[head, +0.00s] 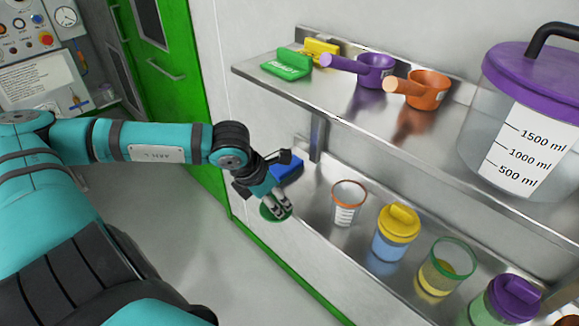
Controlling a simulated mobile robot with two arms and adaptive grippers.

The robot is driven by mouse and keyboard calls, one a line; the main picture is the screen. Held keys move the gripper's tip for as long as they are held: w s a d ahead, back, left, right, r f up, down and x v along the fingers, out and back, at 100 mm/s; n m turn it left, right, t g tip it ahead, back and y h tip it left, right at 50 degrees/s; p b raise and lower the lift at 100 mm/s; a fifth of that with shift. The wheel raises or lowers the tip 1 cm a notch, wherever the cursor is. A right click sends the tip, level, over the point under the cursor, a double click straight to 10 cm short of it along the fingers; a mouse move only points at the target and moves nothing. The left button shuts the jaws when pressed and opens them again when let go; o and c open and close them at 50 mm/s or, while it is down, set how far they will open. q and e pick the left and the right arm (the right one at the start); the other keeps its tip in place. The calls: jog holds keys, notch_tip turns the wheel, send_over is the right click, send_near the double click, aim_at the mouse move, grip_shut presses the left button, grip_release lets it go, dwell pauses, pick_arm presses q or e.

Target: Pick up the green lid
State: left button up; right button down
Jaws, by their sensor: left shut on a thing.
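The green lid (270,215) is a small round disc at the left end of the lower shelf, partly hidden by my fingers. My left gripper (278,207) points down and is shut on the green lid. I cannot tell whether the lid is clear of the shelf surface. A clear jar with a green rim (446,267) stands open on the lower shelf, with yellow content at its bottom. My right gripper is out of view.
The lower shelf also holds a blue object (288,166), an orange-rimmed cup (346,204), a yellow-lidded jar (392,238) and a purple-lidded jar (511,299). The upper shelf above has scoops (373,72) and a large purple-lidded container (525,110). Open floor (190,240) lies left.

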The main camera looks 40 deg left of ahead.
pick_arm(q)
jog(key=shift+s+f, duration=0.1)
jog(key=shift+s, duration=0.55)
jog(key=shift+s+a, duration=0.2)
jog(key=shift+s, duration=0.6)
jog(key=shift+s+a, duration=0.15)
jog(key=shift+s, duration=0.7)
jog(key=shift+s+a, duration=0.2)
jog(key=shift+s, duration=0.6)
